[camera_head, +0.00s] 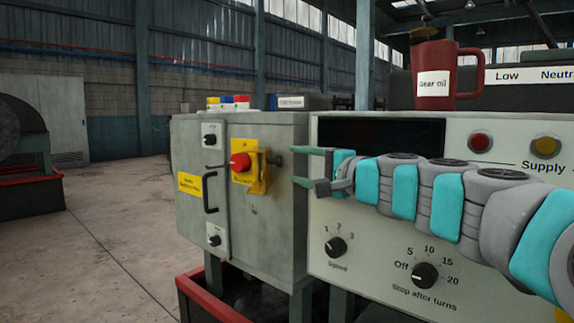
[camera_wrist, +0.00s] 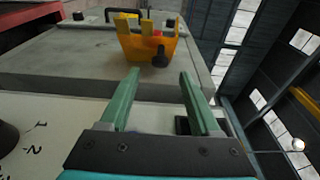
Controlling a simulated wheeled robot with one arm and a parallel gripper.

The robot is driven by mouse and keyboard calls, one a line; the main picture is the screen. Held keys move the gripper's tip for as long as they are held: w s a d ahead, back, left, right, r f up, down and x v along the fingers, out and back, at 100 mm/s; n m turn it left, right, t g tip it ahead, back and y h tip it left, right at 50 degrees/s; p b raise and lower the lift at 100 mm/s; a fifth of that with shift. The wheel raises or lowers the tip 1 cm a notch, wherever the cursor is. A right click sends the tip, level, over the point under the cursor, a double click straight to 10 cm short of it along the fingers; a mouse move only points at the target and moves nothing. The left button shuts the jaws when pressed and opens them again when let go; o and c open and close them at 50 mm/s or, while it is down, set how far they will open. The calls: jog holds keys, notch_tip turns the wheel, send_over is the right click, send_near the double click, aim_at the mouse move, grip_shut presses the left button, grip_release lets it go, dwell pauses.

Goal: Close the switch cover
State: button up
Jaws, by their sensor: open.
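The yellow switch cover (camera_head: 259,180) is on the front of the grey cabinet, beside a red knob (camera_head: 240,162) that shows uncovered. A dark knob (camera_head: 277,160) sticks out at the cover's right side. In the wrist view the cover (camera_wrist: 140,46) is beyond my fingertips, with its dark knob (camera_wrist: 160,58) roughly between them in the picture. My gripper (camera_head: 293,166) has two green fingers, apart and empty, just right of the cover in the head view. It also shows open in the wrist view (camera_wrist: 158,72). I see no contact.
The grey cabinet (camera_head: 270,225) also bears a black handle (camera_head: 210,192) and small knobs. The control panel (camera_head: 365,265) with dials stands close under my arm. A red mug (camera_head: 433,85) stands on top of it. The floor at left is open.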

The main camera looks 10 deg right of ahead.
aim_at(266, 170)
jog(key=shift+x, duration=2.3)
grip_shut()
